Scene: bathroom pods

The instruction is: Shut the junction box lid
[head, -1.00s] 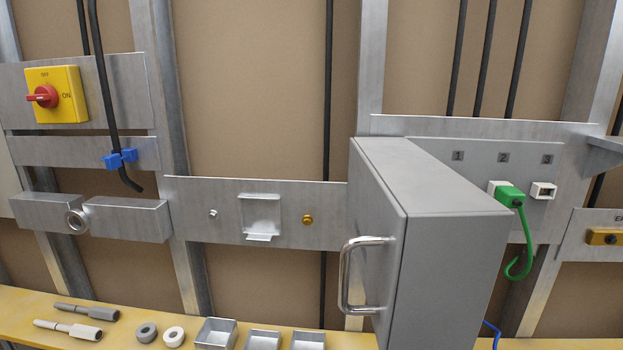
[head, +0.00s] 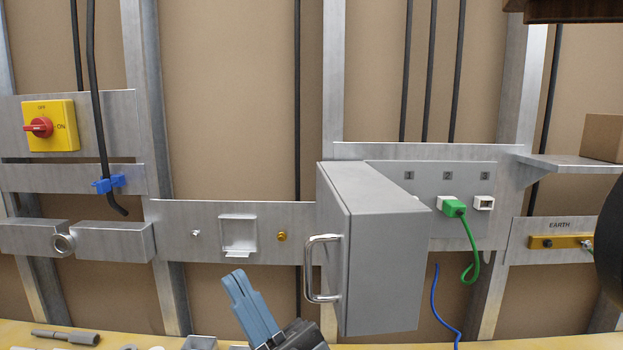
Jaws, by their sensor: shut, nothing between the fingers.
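The grey junction box (head: 385,265) stands out from the wall frame right of centre. A chrome bar handle (head: 309,268) is on its left-facing side (head: 333,225), near the front edge. I cannot tell from this angle where the lid's seam lies or how far the lid stands open; no inside of the box shows. My gripper (head: 238,281) is low in the view, left of the handle and apart from it. Its blue-grey fingers point up and are shut with nothing between them.
A green cable (head: 470,262) and a blue cable (head: 439,300) hang right of the box. A shelf (head: 565,163) with a brown carton (head: 604,138) is at the right. A yellow bench (head: 20,335) with loose parts runs along the bottom. A small metal bracket (head: 238,235) is on the wall rail.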

